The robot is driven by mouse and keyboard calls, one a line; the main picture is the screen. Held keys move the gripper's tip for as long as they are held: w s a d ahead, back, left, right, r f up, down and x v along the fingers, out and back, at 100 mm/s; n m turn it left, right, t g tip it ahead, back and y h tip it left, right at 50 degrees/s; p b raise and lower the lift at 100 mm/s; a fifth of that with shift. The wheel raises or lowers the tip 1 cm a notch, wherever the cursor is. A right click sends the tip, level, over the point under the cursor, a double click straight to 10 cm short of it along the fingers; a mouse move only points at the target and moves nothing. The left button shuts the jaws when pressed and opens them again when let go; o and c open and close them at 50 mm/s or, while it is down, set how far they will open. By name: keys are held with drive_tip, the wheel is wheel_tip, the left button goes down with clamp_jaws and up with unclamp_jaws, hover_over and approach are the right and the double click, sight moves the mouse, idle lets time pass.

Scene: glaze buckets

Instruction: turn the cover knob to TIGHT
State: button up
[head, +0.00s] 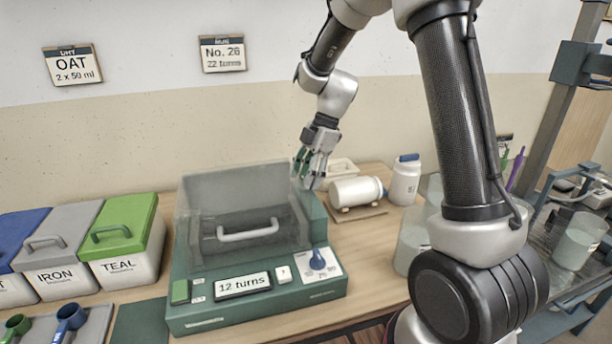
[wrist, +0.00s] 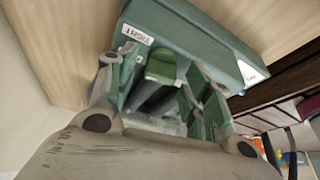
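The machine (head: 250,305) is a green box with a clear cover (head: 235,185) down over it and a display reading "12 turns". In the wrist view, a green knob (wrist: 162,66) sits by a small label (wrist: 138,34) that appears upside down and seems to read TIGHT. My gripper (head: 311,178) is at the back right corner of the machine, pointing down. In the wrist view my gripper (wrist: 160,88) has its fingers apart, one on each side of the knob. I cannot tell whether they touch it. The knob is hidden in the head view.
A blue knob (head: 318,259) is on the machine's front panel. A white jar (head: 356,191) lies on a stand to the right of my gripper, with a blue-capped bottle (head: 405,180) beyond it. Lidded IRON (head: 62,281) and TEAL (head: 127,270) buckets stand at left.

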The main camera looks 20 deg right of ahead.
drive_tip(key=c, duration=0.8)
drive_tip(key=m+t, duration=0.1)
drive_tip(key=m, duration=0.3)
drive_tip(key=shift+t, duration=0.4)
drive_tip(key=o, duration=1)
